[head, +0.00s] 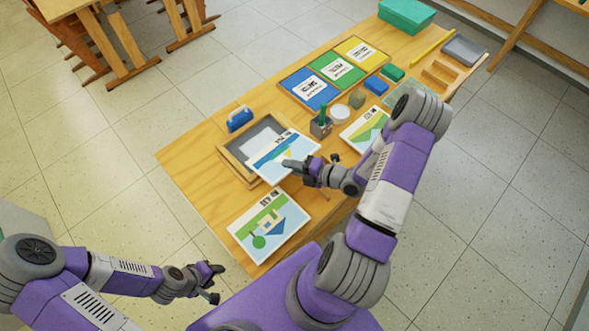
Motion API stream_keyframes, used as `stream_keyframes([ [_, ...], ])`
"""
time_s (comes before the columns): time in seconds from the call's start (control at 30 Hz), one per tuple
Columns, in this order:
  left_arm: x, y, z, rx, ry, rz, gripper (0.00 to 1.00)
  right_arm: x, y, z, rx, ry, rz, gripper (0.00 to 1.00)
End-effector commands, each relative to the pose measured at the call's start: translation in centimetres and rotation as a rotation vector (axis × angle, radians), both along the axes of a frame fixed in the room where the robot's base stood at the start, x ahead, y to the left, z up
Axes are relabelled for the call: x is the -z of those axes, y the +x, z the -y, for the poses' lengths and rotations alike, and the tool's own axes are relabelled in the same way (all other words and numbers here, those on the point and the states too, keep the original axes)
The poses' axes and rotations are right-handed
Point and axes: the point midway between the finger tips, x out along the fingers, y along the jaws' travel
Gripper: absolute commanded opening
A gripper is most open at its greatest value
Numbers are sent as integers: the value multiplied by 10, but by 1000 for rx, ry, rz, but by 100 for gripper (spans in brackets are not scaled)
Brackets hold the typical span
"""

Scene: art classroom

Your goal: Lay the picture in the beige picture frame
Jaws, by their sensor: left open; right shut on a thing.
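The beige picture frame (233,159) lies on the wooden table, with a grey inner panel showing. My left gripper (212,283) is open and empty, beside the table's front left edge. Two other pictures lie on the table: one with a house and tree (268,228), one with green hills (361,128), partly hidden by my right arm.
A blue-handled object (240,118) stands behind the frame. A pencil holder (320,127), a white round dish (341,114) and blue, green and yellow boards (336,69) are farther back. A teal box (406,15) is at the far end. The table's left corner is clear.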

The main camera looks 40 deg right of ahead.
Motion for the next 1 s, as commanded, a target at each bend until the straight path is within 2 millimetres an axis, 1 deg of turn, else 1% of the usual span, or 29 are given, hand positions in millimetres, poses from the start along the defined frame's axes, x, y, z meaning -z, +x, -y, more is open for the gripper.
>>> stream_keyframes([
  [0.03, 3, 0, 0, 0, 0, 0, 47, 1, 5, -1, -2, 0, 3, 0],
  [1.0, 33, 0, 0, 0, 0, 0, 47, 7, 82, -12, -2, 0, 3, 0],
])
